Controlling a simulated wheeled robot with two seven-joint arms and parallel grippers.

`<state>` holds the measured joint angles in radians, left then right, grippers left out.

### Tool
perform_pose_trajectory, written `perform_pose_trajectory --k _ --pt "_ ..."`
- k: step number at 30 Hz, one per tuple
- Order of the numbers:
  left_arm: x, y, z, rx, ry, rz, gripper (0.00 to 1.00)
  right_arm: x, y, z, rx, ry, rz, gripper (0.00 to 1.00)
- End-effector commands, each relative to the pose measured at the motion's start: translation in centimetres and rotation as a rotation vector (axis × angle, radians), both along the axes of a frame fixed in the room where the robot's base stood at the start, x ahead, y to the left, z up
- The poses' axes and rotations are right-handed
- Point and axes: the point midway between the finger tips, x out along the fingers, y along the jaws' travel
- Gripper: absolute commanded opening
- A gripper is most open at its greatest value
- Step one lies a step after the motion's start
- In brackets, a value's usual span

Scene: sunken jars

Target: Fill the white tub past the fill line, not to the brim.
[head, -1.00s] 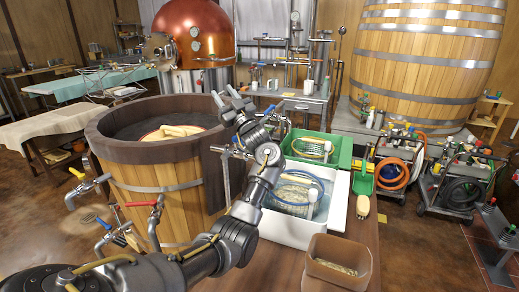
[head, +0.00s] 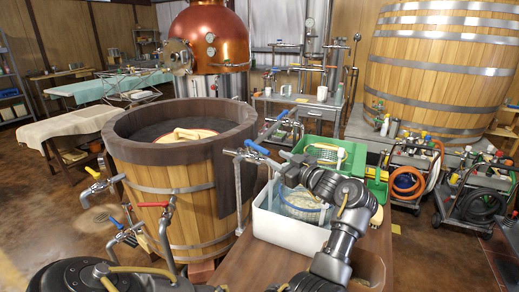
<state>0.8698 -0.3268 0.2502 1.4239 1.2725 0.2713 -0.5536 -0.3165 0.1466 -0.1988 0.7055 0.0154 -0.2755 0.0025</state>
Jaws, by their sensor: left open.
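The white tub (head: 290,233) stands on the brown wooden bench right of the big wooden vat. A blue-rimmed round item with pale contents (head: 303,205) shows inside it. I cannot make out a fill line or the liquid level. A tap with a blue handle (head: 256,147) sits on a metal pipe (head: 239,183) at the vat's right side, just left of the tub. My left gripper (head: 285,168) is open above the tub, close to the right of this tap; its arm hides the tub's right part. I cannot tell whether it touches anything. My right gripper is not in view.
The wooden vat (head: 185,205) fills the left middle, with red-handled (head: 153,205) and blue-handled taps on its left. A green crate (head: 348,150) stands behind the tub.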

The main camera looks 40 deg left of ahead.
Motion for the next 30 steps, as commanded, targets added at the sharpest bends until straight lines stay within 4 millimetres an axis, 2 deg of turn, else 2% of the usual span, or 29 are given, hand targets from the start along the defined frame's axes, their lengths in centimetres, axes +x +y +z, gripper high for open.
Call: perform_pose_trajectory --k 9,15,21,30 --pt "0.7 5.6 0.3 0.004 0.0 0.002 0.41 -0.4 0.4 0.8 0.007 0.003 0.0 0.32" --pt "1.1 8.6 0.2 0.003 0.0 0.001 0.41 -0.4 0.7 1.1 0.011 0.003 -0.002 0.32" --pt "1.3 10.0 0.2 0.002 -0.002 0.0 0.41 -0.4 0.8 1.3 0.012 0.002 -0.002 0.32" --pt "1.3 10.1 0.1 0.002 -0.002 -0.001 0.39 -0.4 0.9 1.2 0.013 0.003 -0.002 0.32"
